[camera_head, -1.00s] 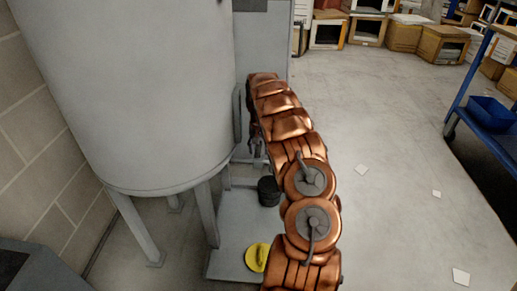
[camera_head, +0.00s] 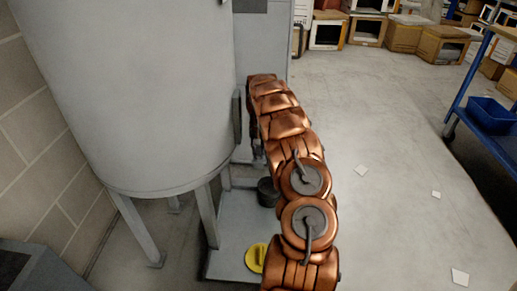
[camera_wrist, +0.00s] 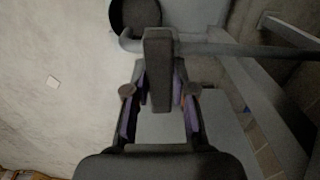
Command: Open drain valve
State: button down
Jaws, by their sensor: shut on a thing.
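In the wrist view a dark grey lever handle (camera_wrist: 158,62), which I take to be the drain valve's, lies between the two purple-padded fingers of my gripper (camera_wrist: 160,112). The gripper is shut on it. The lever's far end meets a grey pipe (camera_wrist: 235,49). In the head view the large grey tank (camera_head: 140,90) stands on legs at the left. My copper-coloured arm reaches along its right side and hides the lever and most of my gripper there.
A black round container (camera_head: 267,192) stands on the grey base plate (camera_head: 225,235) near the tank, with a yellow round object (camera_head: 256,258) in front. A blue cart (camera_head: 497,135) stands at the right. Boxes (camera_head: 405,35) line the back. The floor between is mostly clear.

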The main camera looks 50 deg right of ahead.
jog(key=n+p, duration=0.2)
jog(key=n, duration=0.1)
jog(key=shift+r+n+p, duration=0.15)
jog(key=shift+n+p, duration=0.15)
jog(key=shift+p, duration=0.05)
jog(key=n+p, duration=0.2)
jog(key=n, duration=0.2)
jog(key=shift+n, duration=0.3)
jog(key=n+p, duration=0.1)
jog(key=n, duration=0.3)
jog(key=shift+n, duration=2.5)
jog(key=c, duration=1)
grip_release()
jog(key=shift+o, duration=0.2)
